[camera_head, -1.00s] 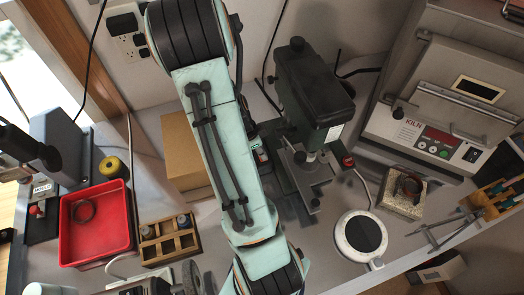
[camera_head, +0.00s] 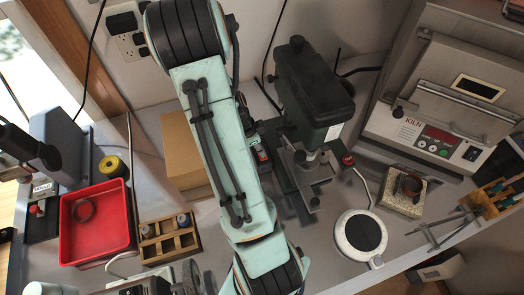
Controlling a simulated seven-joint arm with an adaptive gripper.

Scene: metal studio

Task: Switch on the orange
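My gripper is not in view; my pale green arm runs down the middle and leaves at the bottom edge. No thing that is clearly the orange one of the task shows. A dark drill press (camera_head: 316,82) stands right of my arm, with a red knob (camera_head: 347,159) at its base. A kiln (camera_head: 418,110) with a panel of coloured buttons (camera_head: 437,142) stands at the right. A small partly hidden item (camera_head: 262,155) with some red on it shows between my arm and the press. My arm hides part of the bench.
At the left are a red tray (camera_head: 97,235), a yellow spool (camera_head: 112,167), a wooden block holder (camera_head: 168,242) and a cardboard box (camera_head: 186,150). A round white plate device (camera_head: 361,235) and a speckled block (camera_head: 404,196) lie front right. Grey bench between them is free.

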